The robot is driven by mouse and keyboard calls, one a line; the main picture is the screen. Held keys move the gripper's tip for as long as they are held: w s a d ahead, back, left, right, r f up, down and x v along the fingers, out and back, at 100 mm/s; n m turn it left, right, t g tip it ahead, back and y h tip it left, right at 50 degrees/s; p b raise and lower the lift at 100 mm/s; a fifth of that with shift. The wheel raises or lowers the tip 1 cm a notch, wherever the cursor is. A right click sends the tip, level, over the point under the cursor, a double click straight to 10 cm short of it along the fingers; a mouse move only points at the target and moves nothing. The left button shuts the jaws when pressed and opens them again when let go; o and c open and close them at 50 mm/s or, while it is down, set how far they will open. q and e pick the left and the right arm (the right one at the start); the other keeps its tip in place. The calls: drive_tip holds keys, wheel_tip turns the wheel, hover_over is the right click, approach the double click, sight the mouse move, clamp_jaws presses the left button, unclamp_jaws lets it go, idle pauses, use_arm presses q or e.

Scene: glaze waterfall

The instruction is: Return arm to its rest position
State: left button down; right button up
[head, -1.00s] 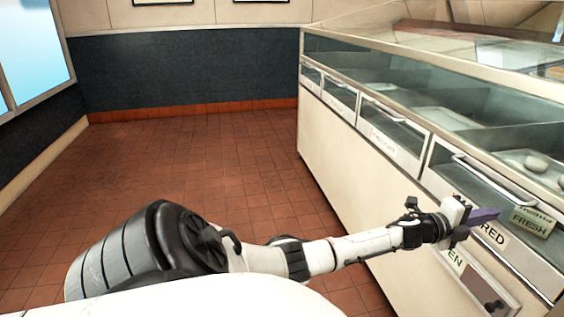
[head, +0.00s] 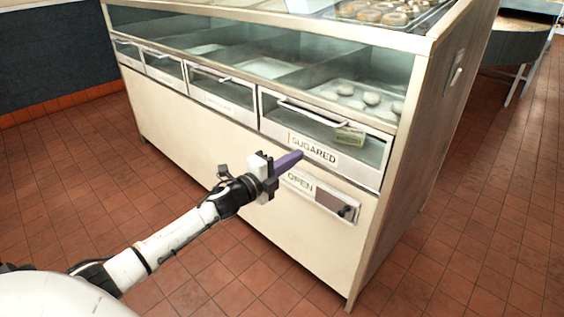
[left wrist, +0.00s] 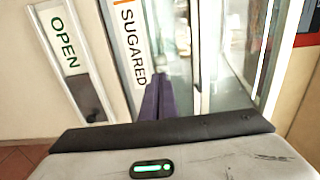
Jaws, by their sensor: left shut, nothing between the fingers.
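My left arm (head: 170,240) reaches in from the lower left of the head view toward a glass-fronted display counter. My left gripper (head: 291,160) has purple fingers that are shut with nothing between them. It points at the counter front, near the "SUGARED" label (head: 313,150) and the "OPEN" sign (head: 300,182). In the left wrist view the purple fingers (left wrist: 157,100) lie together beside the "SUGARED" label (left wrist: 132,45). Whether the fingertips touch the counter is unclear. My right gripper is not in view.
The counter (head: 215,130) has several labelled drawers with bar handles (head: 308,112). Pale round pastries (head: 371,98) lie behind the glass, and donuts (head: 385,12) sit on top. Red tiled floor (head: 470,230) is open to the right and left. A round table (head: 515,40) stands at the back right.

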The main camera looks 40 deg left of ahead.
use_arm(q)
drive_tip(key=shift+s+a, duration=0.2)
drive_tip(key=shift+s, duration=1.6)
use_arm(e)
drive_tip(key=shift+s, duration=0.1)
use_arm(q)
drive_tip(key=s+d+f+n+g+y+p, duration=0.1)
drive_tip(key=s+d+f+n+g+p, duration=0.2)
drive_tip(key=s+d+f+n, duration=0.65)
drive_tip(key=s+d+f+n+g, duration=0.2)
drive_tip(key=s+d+f, duration=0.1)
drive_tip(key=s, duration=0.4)
drive_tip(key=s+d+f+n+g+h+p, duration=0.1)
drive_tip(key=s+d+f+n+g, duration=0.1)
drive_tip(key=s+d, duration=0.4)
drive_tip(key=s+d+f+n+g+p, duration=0.1)
drive_tip(key=s+d+f+n+g, duration=0.1)
drive_tip(key=s, duration=0.7)
drive_tip(key=d+f+n, duration=0.1)
drive_tip(key=d+f, duration=0.1)
drive_tip(key=d, duration=0.1)
drive_tip(key=shift+f+n, duration=0.25)
drive_tip(key=shift+n, duration=0.1)
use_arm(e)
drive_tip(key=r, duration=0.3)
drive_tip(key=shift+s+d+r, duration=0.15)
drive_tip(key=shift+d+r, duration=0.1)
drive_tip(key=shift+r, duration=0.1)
use_arm(q)
drive_tip(key=shift+d, duration=0.1)
